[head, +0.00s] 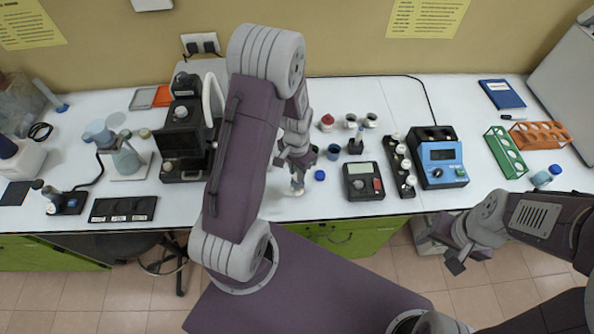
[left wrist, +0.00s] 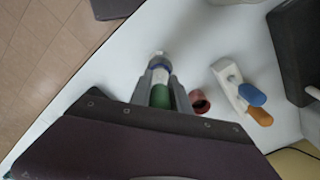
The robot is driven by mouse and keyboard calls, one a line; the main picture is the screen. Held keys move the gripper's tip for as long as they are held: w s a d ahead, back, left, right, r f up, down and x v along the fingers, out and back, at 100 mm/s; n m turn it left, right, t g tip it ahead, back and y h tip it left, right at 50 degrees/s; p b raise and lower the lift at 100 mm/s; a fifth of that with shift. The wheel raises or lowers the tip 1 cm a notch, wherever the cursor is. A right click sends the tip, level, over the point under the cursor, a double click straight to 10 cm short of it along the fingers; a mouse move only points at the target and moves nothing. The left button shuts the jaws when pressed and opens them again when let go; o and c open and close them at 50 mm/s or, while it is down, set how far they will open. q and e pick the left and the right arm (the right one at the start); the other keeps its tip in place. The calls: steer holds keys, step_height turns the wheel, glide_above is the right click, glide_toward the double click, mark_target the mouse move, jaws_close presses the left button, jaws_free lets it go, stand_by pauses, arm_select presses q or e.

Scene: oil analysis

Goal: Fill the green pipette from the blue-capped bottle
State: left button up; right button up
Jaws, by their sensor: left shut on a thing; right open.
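My left gripper (head: 297,168) is shut on the green pipette, above the front edge of the table. In the left wrist view the green pipette (left wrist: 160,96) shows between the fingers of the left gripper (left wrist: 161,82). A small clear bottle (head: 297,188) stands directly below the gripper. A blue band and pale glass show just beyond the fingertips in the wrist view. I cannot tell whether the pipette tip is inside the bottle. A blue cap (head: 320,174) lies on the table just right of the bottle. My right gripper (head: 455,255) is open and empty, in front of the table.
A white stand (left wrist: 227,73) holds a blue pipette (left wrist: 252,95) and an orange pipette (left wrist: 260,115), beside a reddish cup (left wrist: 199,102). A dark meter (head: 362,181) and a blue instrument (head: 440,163) stand to the right. A black machine (head: 184,142) stands left.

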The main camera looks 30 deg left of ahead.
arm_select(q)
steer(key=shift+r+p, duration=0.3)
steer(key=shift+p, duration=0.3)
step_height(320, 180, up, 3)
steer(key=p, duration=0.2)
steer(key=shift+s+r+p, duration=0.15)
steer(key=shift+p, duration=0.15)
steer(key=shift+w+a+r+p, duration=0.1)
steer(key=shift+w+r+p, duration=0.05)
steer(key=shift+r+p, duration=0.45)
steer(key=shift+w+a+r+p, duration=0.1)
steer(key=shift+r+p, duration=0.45)
steer(key=shift+s+d+r+p, duration=0.1)
steer(key=shift+r+p, duration=0.75)
steer(key=shift+r, duration=0.2)
arm_select(e)
step_height(320, 180, up, 8)
steer(key=shift+w+f, duration=0.15)
steer(key=shift+w, duration=0.1)
arm_select(q)
steer(key=shift+f, duration=0.1)
arm_select(e)
steer(key=shift+w+a, duration=0.1)
